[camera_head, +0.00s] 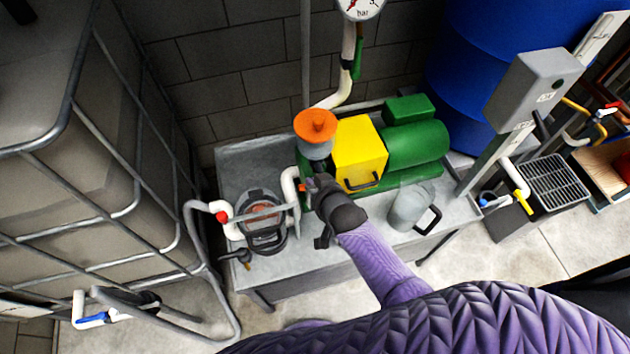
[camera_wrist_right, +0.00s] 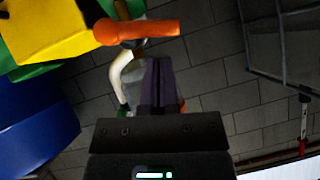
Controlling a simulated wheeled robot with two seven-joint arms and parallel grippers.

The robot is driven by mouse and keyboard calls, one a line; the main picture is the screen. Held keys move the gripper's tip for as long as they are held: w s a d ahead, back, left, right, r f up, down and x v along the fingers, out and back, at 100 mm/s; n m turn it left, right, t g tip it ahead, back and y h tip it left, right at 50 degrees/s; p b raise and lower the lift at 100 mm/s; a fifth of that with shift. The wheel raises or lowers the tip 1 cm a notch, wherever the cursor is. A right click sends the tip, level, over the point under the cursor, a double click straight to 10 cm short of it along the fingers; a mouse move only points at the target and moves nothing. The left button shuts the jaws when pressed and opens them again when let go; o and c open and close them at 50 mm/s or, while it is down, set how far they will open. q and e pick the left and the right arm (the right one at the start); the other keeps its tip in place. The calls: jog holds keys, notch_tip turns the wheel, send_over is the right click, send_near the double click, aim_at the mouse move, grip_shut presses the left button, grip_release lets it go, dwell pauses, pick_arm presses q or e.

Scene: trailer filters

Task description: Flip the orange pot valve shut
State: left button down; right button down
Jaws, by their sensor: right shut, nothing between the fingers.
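The pot has an orange lid (camera_head: 316,124) and a grey body (camera_head: 316,150), and stands at the left end of the pump on the bench. A small orange piece (camera_head: 305,187), perhaps the valve handle, shows just below the pot beside my right gripper (camera_head: 320,182). In the right wrist view the fingers (camera_wrist_right: 158,82) are shut and empty, in front of the pot, with the orange lid (camera_wrist_right: 138,30) beyond them. A bit of orange (camera_wrist_right: 182,104) shows just right of the fingers. The fingers hide most of the valve, so its position and any contact are unclear.
A yellow box (camera_head: 358,150) and green pump (camera_head: 415,147) stand right of the pot. A clear jug (camera_head: 408,207) and a round strainer (camera_head: 263,212) sit on the grey bench (camera_head: 285,268). A caged tank (camera_head: 80,160) fills the left; a blue drum (camera_head: 480,90) stands behind.

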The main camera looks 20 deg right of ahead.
jog(key=w+d+r+p+v, duration=0.1)
jog(key=r+p+v, duration=0.1)
jog(key=p+v, duration=0.6)
jog(key=v, duration=0.4)
jog(key=shift+r+p, duration=0.25)
jog(key=shift+p, duration=0.1)
jog(key=shift+s, duration=0.15)
